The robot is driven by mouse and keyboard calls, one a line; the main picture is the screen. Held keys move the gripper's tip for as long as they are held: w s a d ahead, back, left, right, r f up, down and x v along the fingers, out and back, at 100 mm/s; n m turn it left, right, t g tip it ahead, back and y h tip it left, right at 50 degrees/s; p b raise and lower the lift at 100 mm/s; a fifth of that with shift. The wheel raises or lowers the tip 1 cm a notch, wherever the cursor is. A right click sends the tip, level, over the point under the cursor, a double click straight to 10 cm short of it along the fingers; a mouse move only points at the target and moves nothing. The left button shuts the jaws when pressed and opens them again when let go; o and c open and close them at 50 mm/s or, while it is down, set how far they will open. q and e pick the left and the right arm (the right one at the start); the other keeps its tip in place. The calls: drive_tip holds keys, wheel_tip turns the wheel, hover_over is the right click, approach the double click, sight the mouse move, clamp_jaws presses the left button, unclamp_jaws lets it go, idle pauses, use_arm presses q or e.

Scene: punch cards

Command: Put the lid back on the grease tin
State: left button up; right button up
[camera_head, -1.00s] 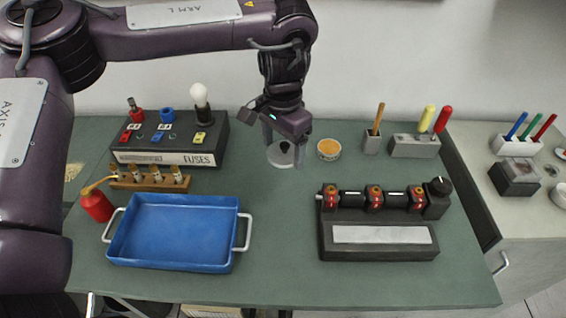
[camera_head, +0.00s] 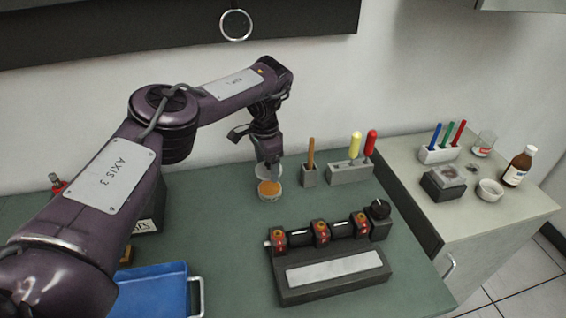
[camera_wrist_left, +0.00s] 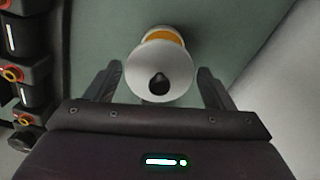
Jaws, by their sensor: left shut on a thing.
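The grease tin (camera_head: 269,190), a small white tin with orange grease, stands open on the green bench top. My left gripper (camera_head: 269,162) is shut on the pale round lid (camera_head: 262,172), just behind and above the tin in the head view. In the left wrist view the lid (camera_wrist_left: 168,60), with its black knob, lies between the fingers (camera_wrist_left: 160,85) and covers part of the tin (camera_wrist_left: 162,33). A strip of orange grease shows past the lid's edge. The gap between lid and tin is hard to judge. My right gripper is in neither view.
A small holder (camera_head: 310,174) with a brown-handled tool and a grey block (camera_head: 350,174) with yellow and red handles stand right of the tin. A dark fixture (camera_head: 331,272) with red parts sits in front. A blue tray (camera_head: 150,292) is at lower left.

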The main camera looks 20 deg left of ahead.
use_arm(q)
drive_tip(key=shift+w+a+f, duration=0.1)
drive_tip(key=shift+w+f, duration=0.2)
drive_tip(key=shift+f, duration=0.15)
drive_tip(key=b, duration=0.4)
hover_over(268, 189)
wheel_tip(268, 189, down, 4)
drive_tip(key=shift+w+f, duration=0.1)
drive_tip(key=shift+f+b, duration=0.45)
drive_tip(key=shift+f, duration=0.45)
drive_tip(key=shift+p, duration=0.35)
drive_tip(key=shift+f, duration=0.15)
idle(1.3)
